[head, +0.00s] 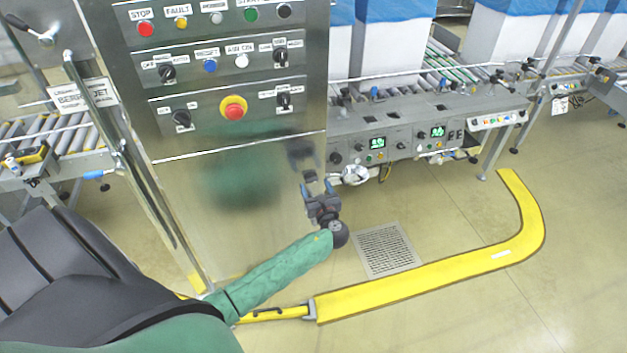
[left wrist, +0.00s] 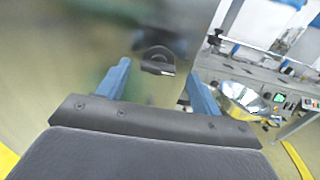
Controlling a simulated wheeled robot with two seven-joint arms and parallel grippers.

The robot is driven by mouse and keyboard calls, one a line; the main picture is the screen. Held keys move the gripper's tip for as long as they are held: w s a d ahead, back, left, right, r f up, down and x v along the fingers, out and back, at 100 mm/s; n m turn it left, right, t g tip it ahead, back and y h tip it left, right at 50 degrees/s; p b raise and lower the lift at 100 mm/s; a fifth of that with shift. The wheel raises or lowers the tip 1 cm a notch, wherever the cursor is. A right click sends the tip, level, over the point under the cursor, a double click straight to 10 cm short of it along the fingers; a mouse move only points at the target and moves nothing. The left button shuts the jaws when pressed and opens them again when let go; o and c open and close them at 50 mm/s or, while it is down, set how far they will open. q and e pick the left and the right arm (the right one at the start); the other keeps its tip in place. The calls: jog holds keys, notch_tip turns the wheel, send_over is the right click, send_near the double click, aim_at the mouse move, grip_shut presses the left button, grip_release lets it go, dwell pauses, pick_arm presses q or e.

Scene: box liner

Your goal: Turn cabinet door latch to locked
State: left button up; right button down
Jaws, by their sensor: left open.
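The cabinet door (head: 240,185) is a shiny steel panel that mirrors my green sleeve. A small dark latch (head: 309,176) sits near its right edge. In the left wrist view the latch (left wrist: 156,61) is a black rounded piece, just ahead of the fingers and between their lines. My left gripper (head: 317,188) is open, with its blue fingers pointing at the latch. The fingers also show in the left wrist view (left wrist: 158,82), apart and with nothing between them. I cannot tell whether either finger touches the latch. My right gripper is out of view.
A control panel with a red stop button (head: 233,108) and several knobs is above the door. A conveyor machine (head: 420,135) stands to the right. A yellow floor guard (head: 430,282) and a floor grate (head: 386,248) lie below. Open floor is at the right.

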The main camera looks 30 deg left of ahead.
aim_at(311, 179)
pick_arm(q)
jog(key=shift+x, duration=1.3)
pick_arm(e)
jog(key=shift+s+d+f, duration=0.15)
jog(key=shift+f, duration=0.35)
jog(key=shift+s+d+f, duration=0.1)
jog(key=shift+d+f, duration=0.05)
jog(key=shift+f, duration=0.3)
pick_arm(q)
jog(key=shift+s, duration=0.1)
jog(key=c, duration=1)
